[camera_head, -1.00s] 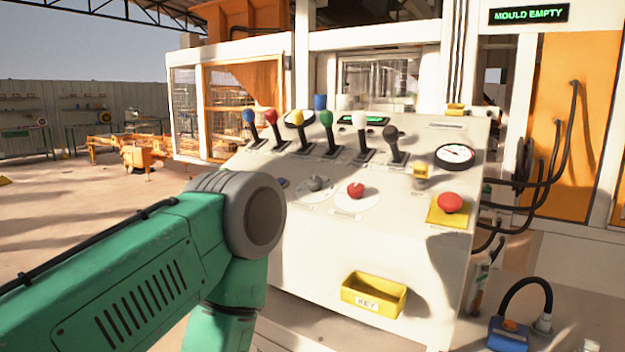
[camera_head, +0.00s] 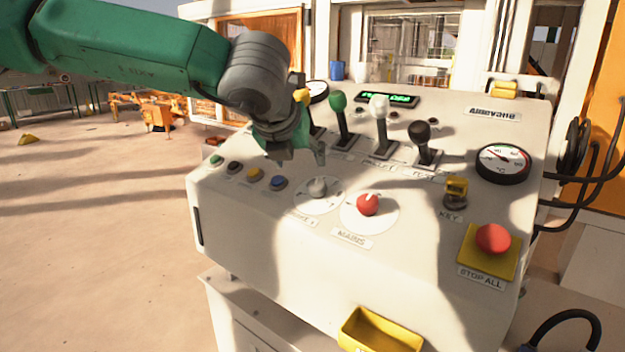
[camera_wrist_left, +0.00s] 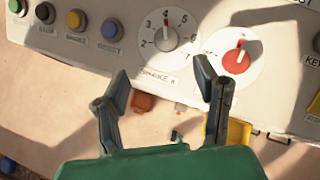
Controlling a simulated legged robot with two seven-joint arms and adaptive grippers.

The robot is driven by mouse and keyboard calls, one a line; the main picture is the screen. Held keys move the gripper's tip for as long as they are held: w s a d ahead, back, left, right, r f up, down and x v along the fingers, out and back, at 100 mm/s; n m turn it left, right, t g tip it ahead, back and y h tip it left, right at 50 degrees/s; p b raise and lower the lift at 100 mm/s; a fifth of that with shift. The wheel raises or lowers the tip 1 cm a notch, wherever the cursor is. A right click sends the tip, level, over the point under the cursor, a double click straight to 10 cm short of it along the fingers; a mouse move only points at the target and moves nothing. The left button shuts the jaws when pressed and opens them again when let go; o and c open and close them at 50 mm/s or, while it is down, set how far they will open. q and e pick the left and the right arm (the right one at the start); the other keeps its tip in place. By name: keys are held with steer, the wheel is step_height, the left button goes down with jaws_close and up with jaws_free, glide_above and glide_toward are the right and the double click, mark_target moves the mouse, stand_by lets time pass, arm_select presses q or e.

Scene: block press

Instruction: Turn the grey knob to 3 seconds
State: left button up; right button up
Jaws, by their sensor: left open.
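The grey knob (camera_head: 318,187) sits on a white numbered dial on the sloped panel, left of the red MAINS knob (camera_head: 368,204). My right gripper is not in view.
Buttons (camera_head: 255,174) line the panel left of the dial. Levers (camera_head: 381,120) stand behind it. A key switch (camera_head: 456,192), a gauge (camera_head: 503,163) and a red stop button (camera_head: 493,239) are to the right. A yellow key tray (camera_head: 381,332) hangs at the front.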

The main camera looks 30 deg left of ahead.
mark_target(317, 184)
arm_select(q)
steer(key=w+f, duration=0.1)
steer(key=w+d+f, duration=0.1)
steer(key=w+f, duration=0.2)
steer(key=w, duration=0.1)
steer(key=shift+w+d+f, duration=0.1)
steer(key=shift+d+f, duration=0.25)
steer(key=shift+f, duration=0.05)
steer(key=w+a+f, duration=0.2)
steer(key=a+f, duration=0.1)
steer(key=w+a+f, duration=0.1)
steer(key=a, duration=0.1)
steer(key=shift+w+f, duration=0.15)
steer(key=shift+f, duration=0.05)
steer(key=shift+w+d+r, duration=0.15)
steer(key=shift+d, duration=1.1)
steer(key=shift+d+r, duration=0.1)
steer(key=shift+d, duration=0.2)
steer(key=shift+c, duration=1.3)
steer(key=c, duration=0.6)
steer(key=shift+a, duration=0.25)
steer(key=shift+c, duration=1.4)
steer(key=shift+a, duration=0.7)
steer(key=shift+d, duration=0.5)
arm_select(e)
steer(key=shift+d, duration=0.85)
